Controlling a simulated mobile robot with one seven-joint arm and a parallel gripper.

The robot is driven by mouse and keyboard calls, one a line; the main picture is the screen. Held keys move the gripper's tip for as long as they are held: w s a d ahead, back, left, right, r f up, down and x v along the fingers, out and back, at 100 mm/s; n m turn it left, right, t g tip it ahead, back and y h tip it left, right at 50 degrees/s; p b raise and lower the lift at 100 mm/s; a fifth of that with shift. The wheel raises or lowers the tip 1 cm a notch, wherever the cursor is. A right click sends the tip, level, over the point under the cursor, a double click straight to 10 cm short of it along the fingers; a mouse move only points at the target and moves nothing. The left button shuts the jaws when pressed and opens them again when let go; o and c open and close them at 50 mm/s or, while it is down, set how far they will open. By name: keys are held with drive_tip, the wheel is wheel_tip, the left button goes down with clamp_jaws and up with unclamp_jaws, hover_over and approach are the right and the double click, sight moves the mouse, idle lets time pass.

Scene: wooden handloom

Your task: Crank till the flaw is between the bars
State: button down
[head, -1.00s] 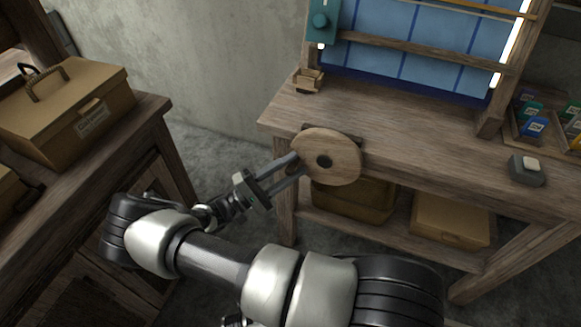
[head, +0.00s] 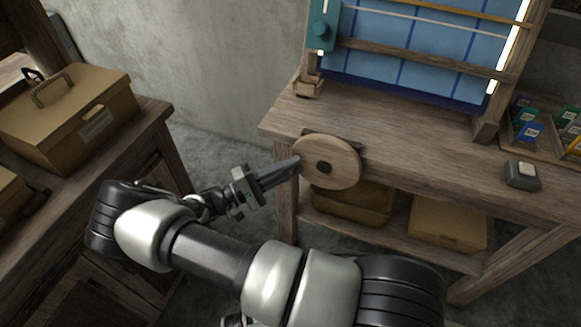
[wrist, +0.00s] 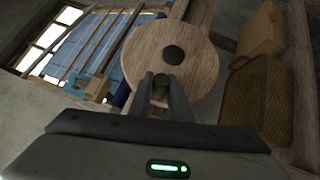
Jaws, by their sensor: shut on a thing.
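The round wooden crank disc (head: 335,163) with a dark hub is on the front of the loom bench. My gripper (head: 296,163) is at its left edge. In the wrist view my gripper (wrist: 161,90) is shut on the crank's small knob (wrist: 160,91), partly hidden between the fingers. Blue cloth (head: 395,68) with darker grid lines hangs in the upright frame. An upper wooden bar (head: 470,13) and a lower wooden bar (head: 425,58) cross it. A thin pale line (head: 430,20), perhaps the flaw, crosses the cloth just under the upper bar, above the lower one.
A grey box with a pale button (head: 522,174) is on the bench's right, near a tray of coloured packets (head: 530,130). A basket (head: 352,203) and box (head: 447,222) stand on the shelf below. A lidded case (head: 75,115) sits on the left cabinet.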

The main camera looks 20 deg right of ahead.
sight(311, 154)
wheel_tip(311, 154, up, 3)
drive_tip(key=m+y+p, duration=0.2)
drive_tip(key=shift+s+d+m+g+p, duration=0.1)
drive_tip(key=shift+s+m+g+p, duration=0.05)
drive_tip(key=shift+m+g+p, duration=0.2)
drive_tip(key=shift+d+r, duration=0.1)
drive_tip(key=shift+r, duration=0.05)
drive_tip(key=shift+s+d+r+p, duration=0.1)
drive_tip(key=shift+d+r+p, duration=0.1)
drive_tip(key=shift+p, duration=0.1)
drive_tip(key=c, duration=1.7)
unclamp_jaws()
drive_tip(key=shift+o, duration=0.3)
drive_tip(key=shift+a, duration=0.1)
drive_tip(key=shift+a, duration=0.25)
drive_tip(key=s+a, duration=0.2)
drive_tip(key=a, duration=1.4)
drive_tip(key=shift+s+a+r, duration=0.25)
drive_tip(key=shift+s+a, duration=0.1)
drive_tip(key=shift+s, duration=0.05)
